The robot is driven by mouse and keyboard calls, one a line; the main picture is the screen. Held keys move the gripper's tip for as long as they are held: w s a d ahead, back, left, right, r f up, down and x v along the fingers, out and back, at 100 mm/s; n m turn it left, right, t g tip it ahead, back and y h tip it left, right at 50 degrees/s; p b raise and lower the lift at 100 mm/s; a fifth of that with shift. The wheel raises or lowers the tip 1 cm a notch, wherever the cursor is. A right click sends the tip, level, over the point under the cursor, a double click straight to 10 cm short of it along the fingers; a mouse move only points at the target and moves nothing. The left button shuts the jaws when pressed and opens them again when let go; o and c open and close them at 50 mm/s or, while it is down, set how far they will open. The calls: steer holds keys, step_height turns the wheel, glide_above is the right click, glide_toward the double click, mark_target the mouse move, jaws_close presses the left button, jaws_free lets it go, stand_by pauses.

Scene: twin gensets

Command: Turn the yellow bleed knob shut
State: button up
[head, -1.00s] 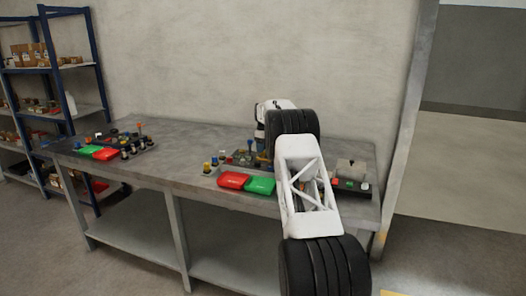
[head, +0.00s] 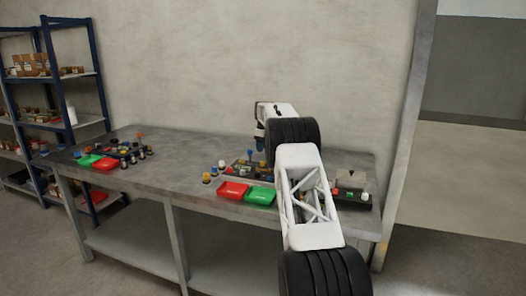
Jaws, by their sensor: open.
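My gripper (head: 261,147) hangs over the back of the middle control panel (head: 240,174) on the bench; it is open, small and partly hidden by my own arm. A small yellow knob (head: 263,164) stands on that panel just below the gripper, apart from it as far as I can tell. Another yellow-topped knob (head: 206,177) stands at the panel's left end, beside a red and a white one. I cannot tell from the picture which of them is the bleed knob, nor how either is turned.
A red tray (head: 233,191) and a green tray (head: 261,195) lie before the middle panel. A second panel (head: 122,152) with trays sits at the bench's left, and a grey box (head: 351,181) at its right. Bare bench top (head: 180,160) lies between the panels.

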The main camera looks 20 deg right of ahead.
mark_target(262, 163)
steer(key=m, duration=0.6)
steer(key=shift+s+a+m+h, duration=0.1)
steer(key=shift+a+m+h, duration=0.2)
steer(key=shift+m, duration=0.1)
steer(key=shift+f, duration=0.2)
steer(key=shift+f, duration=3.8)
steer(key=c, duration=0.9)
